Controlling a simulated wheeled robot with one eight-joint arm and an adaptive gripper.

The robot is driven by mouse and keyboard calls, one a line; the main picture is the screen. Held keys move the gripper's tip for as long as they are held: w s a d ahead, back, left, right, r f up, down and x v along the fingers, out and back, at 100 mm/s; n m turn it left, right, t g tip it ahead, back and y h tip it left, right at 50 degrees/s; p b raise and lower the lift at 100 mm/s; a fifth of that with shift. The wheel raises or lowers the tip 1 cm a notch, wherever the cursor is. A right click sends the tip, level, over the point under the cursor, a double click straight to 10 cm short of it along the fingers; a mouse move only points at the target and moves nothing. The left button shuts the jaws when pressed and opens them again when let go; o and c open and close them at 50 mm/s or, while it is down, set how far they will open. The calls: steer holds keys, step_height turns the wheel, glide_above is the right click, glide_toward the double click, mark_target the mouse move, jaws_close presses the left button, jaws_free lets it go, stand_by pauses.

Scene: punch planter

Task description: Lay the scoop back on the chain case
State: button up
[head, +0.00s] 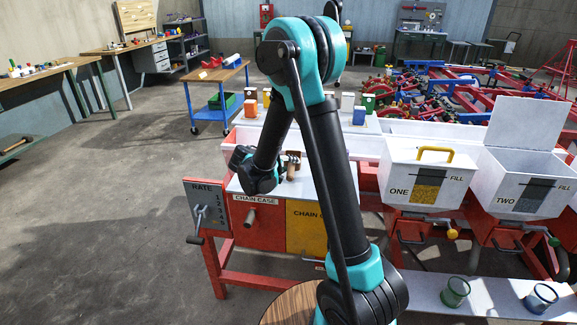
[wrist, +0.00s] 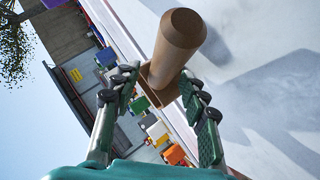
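The chain case (head: 257,222) is a red box with a labelled front and a pale top, below my gripper in the head view. My gripper (head: 284,166) is just above that top, reaching sideways to the right. The scoop (head: 293,163) is brown and small at its fingertips. In the wrist view the scoop (wrist: 176,38) shows a thick round handle and a squarish part between the two fingers of my gripper (wrist: 158,92). One finger lies between the scoop and the pale surface, so the scoop appears held clear of it. Its far side is hidden.
A yellow-fronted case (head: 304,228) adjoins on the right. A RATE panel with a crank (head: 203,212) stands at the left. Several coloured boxes (head: 368,103) line the back ledge. White hoppers (head: 427,180) marked ONE and TWO stand to the right. My arm hides part of the bench.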

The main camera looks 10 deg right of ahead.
steer(key=shift+f, duration=0.1)
steer(key=shift+s+a, duration=0.1)
steer(key=shift+a, duration=0.05)
steer(key=v, duration=1.7)
steer(key=s+d+f+g+y, duration=0.2)
steer(key=s+d+f, duration=0.1)
steer(key=s+d, duration=0.3)
steer(key=s+d+f+g+y, duration=0.2)
steer(key=s+d+f, duration=0.2)
steer(key=d, duration=0.4)
steer(key=s+d+f+m+y, duration=0.1)
steer(key=s+f+y, duration=0.3)
steer(key=s, duration=0.7)
steer(key=shift+d+f+y, duration=0.4)
steer(key=shift+d+y, duration=0.1)
steer(key=shift+d, duration=0.05)
steer(key=shift+w, duration=0.1)
